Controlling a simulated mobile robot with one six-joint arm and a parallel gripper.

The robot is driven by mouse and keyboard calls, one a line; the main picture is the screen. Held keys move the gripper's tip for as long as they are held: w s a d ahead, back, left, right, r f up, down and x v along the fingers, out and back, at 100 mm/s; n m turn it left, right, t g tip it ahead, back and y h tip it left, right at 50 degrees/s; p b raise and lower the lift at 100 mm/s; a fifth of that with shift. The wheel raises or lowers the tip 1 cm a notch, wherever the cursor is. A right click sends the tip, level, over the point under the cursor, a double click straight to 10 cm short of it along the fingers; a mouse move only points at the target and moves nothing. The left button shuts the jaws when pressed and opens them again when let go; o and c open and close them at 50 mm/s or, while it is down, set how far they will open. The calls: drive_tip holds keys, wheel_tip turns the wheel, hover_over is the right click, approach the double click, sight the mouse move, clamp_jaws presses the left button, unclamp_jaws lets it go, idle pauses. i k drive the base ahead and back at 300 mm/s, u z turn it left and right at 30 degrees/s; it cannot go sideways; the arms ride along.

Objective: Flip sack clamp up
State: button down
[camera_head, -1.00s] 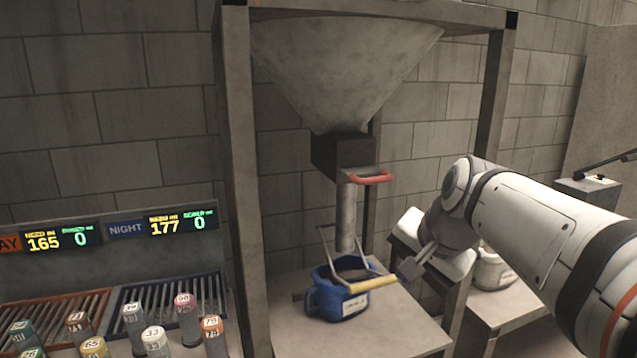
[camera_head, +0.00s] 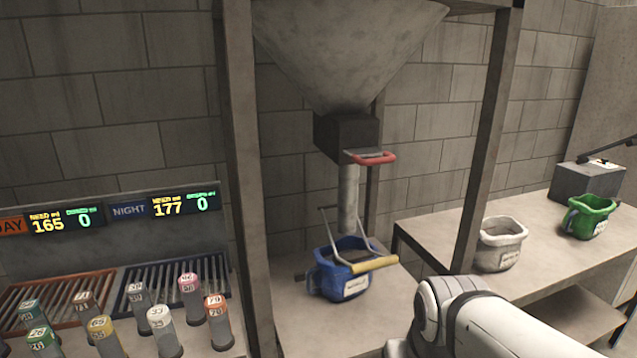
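The sack clamp is a thin metal frame with a yellow bar handle (camera_head: 375,264). It hangs low beside the spout tube (camera_head: 348,195), with the bar in front of the blue sack's (camera_head: 352,287) upper rim. The blue open sack, with a white label, stands under the spout. My arm shows at the bottom right, below and to the right of the clamp and apart from it. My gripper's fingers are out of the picture.
A grey hopper (camera_head: 345,50) with a red handle (camera_head: 373,158) is above the spout, between frame posts. A white sack (camera_head: 500,244) and green sack (camera_head: 590,216) stand on the right bench. Several numbered cylinders stand at the lower left.

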sight(385, 261)
drive_tip(key=z, duration=1.7)
drive_tip(key=k, duration=1.2)
drive_tip(key=u, duration=1.05)
drive_tip(key=i, duration=1)
drive_tip(key=u, duration=0.05)
